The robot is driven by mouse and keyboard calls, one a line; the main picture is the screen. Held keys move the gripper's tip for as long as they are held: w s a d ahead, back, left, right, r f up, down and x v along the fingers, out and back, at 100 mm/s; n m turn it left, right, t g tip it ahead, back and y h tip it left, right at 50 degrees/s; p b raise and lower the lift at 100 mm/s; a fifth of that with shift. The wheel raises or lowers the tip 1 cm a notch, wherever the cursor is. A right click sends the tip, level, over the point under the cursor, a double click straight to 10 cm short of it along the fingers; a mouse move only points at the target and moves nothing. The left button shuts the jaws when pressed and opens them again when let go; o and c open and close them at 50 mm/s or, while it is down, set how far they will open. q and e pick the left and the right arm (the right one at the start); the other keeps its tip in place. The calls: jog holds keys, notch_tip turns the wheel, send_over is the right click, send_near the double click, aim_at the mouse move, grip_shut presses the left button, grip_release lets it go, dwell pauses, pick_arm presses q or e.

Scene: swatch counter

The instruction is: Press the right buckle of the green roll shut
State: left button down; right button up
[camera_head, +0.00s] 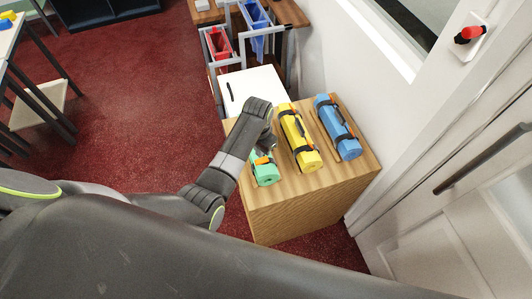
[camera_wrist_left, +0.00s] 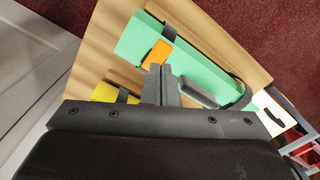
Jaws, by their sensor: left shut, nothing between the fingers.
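The green roll (camera_head: 266,177) lies on the wooden counter at the left of a row of rolls; my left arm covers much of it in the head view. In the left wrist view the green roll (camera_wrist_left: 203,68) shows a dark strap near each end and a dark handle (camera_wrist_left: 198,92) between them. An orange buckle (camera_wrist_left: 158,51) is on the strap at the roll's near end; it also shows in the head view (camera_head: 262,160). My left gripper (camera_wrist_left: 160,70) is shut and empty, its tips right beside this buckle. Whether they touch, and whether the buckle is shut, I cannot tell.
A yellow roll (camera_head: 299,136) and a blue roll (camera_head: 339,128) lie to the right on the wooden counter (camera_head: 305,207). A white board (camera_head: 255,84) with a black pen is behind. A white wall and door stand at the right.

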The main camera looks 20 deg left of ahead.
pick_arm(q)
jog(key=shift+r, duration=2.25)
